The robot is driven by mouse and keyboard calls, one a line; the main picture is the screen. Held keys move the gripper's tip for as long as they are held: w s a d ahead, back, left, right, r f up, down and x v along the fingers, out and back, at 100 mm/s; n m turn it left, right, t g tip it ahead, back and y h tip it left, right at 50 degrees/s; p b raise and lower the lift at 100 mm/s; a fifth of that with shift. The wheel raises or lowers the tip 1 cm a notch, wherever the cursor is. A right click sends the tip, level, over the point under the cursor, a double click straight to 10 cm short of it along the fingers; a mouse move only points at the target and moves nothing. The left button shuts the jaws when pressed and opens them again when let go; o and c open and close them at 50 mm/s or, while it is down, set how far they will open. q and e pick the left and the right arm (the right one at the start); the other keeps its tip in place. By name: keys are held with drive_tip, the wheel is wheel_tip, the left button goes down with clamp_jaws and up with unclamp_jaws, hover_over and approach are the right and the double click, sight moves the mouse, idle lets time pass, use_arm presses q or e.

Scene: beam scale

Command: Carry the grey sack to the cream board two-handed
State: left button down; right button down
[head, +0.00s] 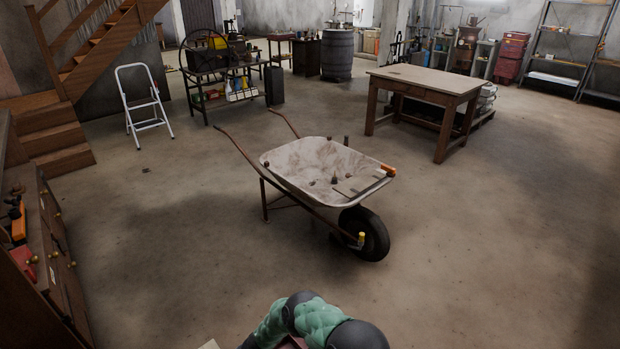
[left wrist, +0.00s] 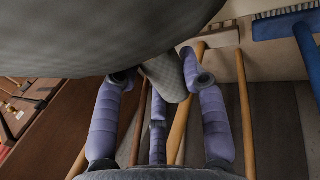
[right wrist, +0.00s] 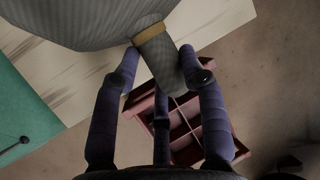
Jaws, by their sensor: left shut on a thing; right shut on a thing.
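The grey sack (left wrist: 110,35) fills the top of the left wrist view. It also shows at the top left of the right wrist view (right wrist: 80,18). My left gripper (left wrist: 163,80) is shut on a grey corner of the sack. My right gripper (right wrist: 168,68) is shut on another grey corner, which has a tan band. The cream board (right wrist: 105,75) shows below and behind the sack in the right wrist view, partly hidden by it. I cannot tell whether the sack touches the board. The sack and both grippers are not seen in the head view.
A red compartmented crate (right wrist: 190,130) lies below my right gripper, beside the board. A green surface (right wrist: 22,110) is at the left.

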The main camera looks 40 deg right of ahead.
use_arm(q)
drive_tip(key=shift+w+a+r, duration=0.1)
drive_tip(key=shift+w+r, duration=0.05)
use_arm(e)
drive_tip(key=shift+w+d+r, duration=0.1)
drive_tip(key=shift+w+r, duration=0.05)
use_arm(q)
drive_tip(key=c, duration=0.7)
unclamp_jaws()
drive_tip(key=shift+o, duration=0.3)
drive_tip(key=shift+s+d+f, duration=0.25)
drive_tip(key=shift+s, duration=0.15)
use_arm(e)
drive_tip(key=c, duration=0.6)
unclamp_jaws()
drive_tip(key=shift+s, duration=0.2)
use_arm(q)
drive_tip(key=o, duration=0.6)
drive_tip(key=shift+o, duration=0.2)
drive_tip(key=shift+w+r, duration=0.1)
drive_tip(key=shift+w, duration=0.2)
